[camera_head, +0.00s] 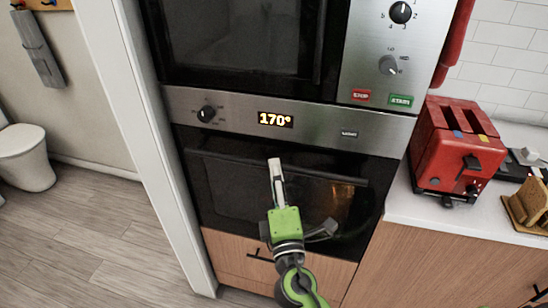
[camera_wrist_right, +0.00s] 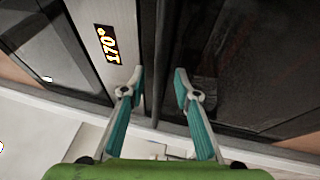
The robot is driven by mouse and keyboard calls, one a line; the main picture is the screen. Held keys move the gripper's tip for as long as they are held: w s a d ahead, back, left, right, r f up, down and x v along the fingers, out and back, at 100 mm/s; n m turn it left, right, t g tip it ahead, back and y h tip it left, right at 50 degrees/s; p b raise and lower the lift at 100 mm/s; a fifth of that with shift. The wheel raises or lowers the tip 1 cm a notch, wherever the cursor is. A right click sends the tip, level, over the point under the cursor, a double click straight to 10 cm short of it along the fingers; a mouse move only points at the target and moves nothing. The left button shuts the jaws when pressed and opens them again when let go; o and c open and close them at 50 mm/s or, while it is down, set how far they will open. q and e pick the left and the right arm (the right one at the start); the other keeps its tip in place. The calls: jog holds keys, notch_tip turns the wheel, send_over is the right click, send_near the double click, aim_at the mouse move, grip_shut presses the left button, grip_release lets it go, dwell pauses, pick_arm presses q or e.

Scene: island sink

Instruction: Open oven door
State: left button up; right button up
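The oven stands below the microwave, and its dark glass door (camera_head: 232,192) looks closed. A dark bar handle (camera_head: 330,175) runs across the top of the door. The display (camera_head: 275,119) above it reads 170°. My right gripper (camera_head: 274,165) is in front of the handle, with its fingers pointing at the upper door. In the right wrist view its two fingers (camera_wrist_right: 159,72) are spread, with a dark bar, apparently the handle, between or just beyond the tips. Contact cannot be told. My left gripper is not in view.
A microwave (camera_head: 232,35) is built in above the oven. A wooden drawer front (camera_head: 232,250) is below. A red toaster (camera_head: 455,145) and a toast rack (camera_head: 527,203) stand on the white counter at right. Open wooden floor (camera_head: 100,235) lies at left, with a toilet (camera_head: 22,155) beyond.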

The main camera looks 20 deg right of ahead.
jog(key=shift+p+x, duration=0.35)
jog(key=shift+x, duration=1.2)
jog(key=shift+c, duration=0.5)
